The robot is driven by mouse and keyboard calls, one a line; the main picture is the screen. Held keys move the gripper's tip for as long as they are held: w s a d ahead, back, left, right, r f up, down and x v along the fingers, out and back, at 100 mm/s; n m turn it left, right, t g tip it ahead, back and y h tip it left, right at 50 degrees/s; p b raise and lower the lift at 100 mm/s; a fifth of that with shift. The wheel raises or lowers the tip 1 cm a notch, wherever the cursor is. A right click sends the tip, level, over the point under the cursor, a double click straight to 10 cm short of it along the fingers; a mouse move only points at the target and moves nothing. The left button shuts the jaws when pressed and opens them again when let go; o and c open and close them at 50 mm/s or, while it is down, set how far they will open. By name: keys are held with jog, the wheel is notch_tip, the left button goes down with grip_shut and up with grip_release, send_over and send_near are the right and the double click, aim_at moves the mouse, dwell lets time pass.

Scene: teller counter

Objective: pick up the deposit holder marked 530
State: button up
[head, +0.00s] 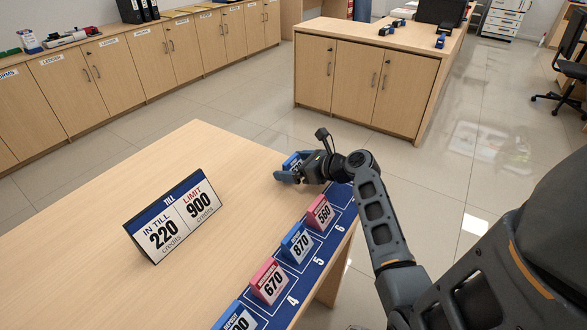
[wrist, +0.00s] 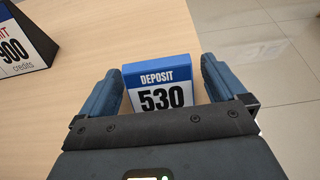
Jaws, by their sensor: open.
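The deposit holder marked 530 (wrist: 161,92) is a blue tent-shaped stand with a white face. In the wrist view it stands between the two blue fingers of my gripper (wrist: 162,85), with a gap on each side. My gripper is open around it. In the head view the holder (head: 292,161) stands at the far end of the blue numbered strip, largely hidden behind my gripper (head: 287,175).
On the strip (head: 337,235) stand a pink holder marked 560 (head: 320,213), a blue one marked 870 (head: 298,243) and a pink one marked 670 (head: 269,282). A till sign (head: 174,217) stands to the left on the wooden counter (head: 100,215).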

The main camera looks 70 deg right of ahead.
jog(key=c, duration=1.1)
jog(key=shift+o, duration=0.2)
